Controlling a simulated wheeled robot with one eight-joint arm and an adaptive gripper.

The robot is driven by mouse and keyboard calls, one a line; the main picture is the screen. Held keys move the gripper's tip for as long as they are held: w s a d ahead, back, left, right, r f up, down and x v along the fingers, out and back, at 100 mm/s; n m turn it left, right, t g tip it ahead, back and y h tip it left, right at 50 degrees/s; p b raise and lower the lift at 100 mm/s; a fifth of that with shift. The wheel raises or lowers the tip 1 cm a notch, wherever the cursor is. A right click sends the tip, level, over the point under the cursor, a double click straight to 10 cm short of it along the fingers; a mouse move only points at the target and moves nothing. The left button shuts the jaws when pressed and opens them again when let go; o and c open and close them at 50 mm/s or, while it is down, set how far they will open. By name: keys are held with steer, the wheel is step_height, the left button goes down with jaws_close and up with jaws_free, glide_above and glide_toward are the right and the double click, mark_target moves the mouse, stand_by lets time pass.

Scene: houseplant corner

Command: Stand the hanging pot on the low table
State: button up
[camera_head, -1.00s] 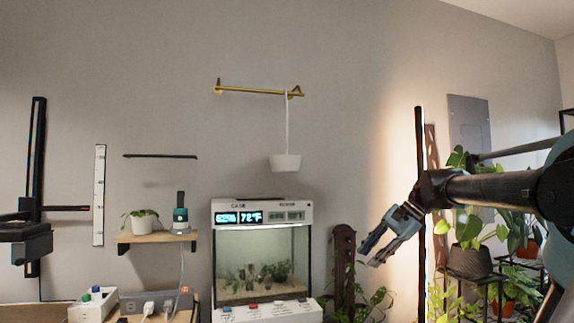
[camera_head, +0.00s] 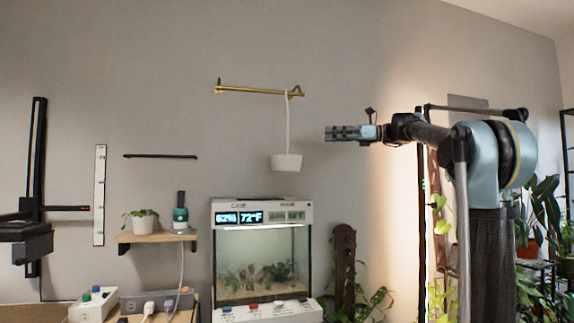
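The hanging pot (camera_head: 286,162) is a small white pot on a pale strap that hangs from the right end of a brass wall rail (camera_head: 256,91). It hangs above the terrarium cabinet. My gripper (camera_head: 328,133) is to the right of the strap and higher than the pot, pointing left, and appears apart from both. Its fingers are seen edge-on, so I cannot tell how far they are open. Nothing shows in it. I cannot make out the low table for certain.
The lit terrarium (camera_head: 262,262) stands below the pot. A wooden wall shelf (camera_head: 156,237) at left holds a potted plant (camera_head: 141,220) and a teal-topped device (camera_head: 181,214). Power strips (camera_head: 155,301) lie at lower left. Plants crowd the lower right.

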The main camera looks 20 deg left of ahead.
glide_toward(287, 134)
steer(key=a, duration=0.5)
steer(key=shift+s+a, duration=0.25)
steer(key=shift+a, duration=1)
steer(key=shift+s+a, duration=0.25)
steer(key=shift+a, duration=1)
jaws_close()
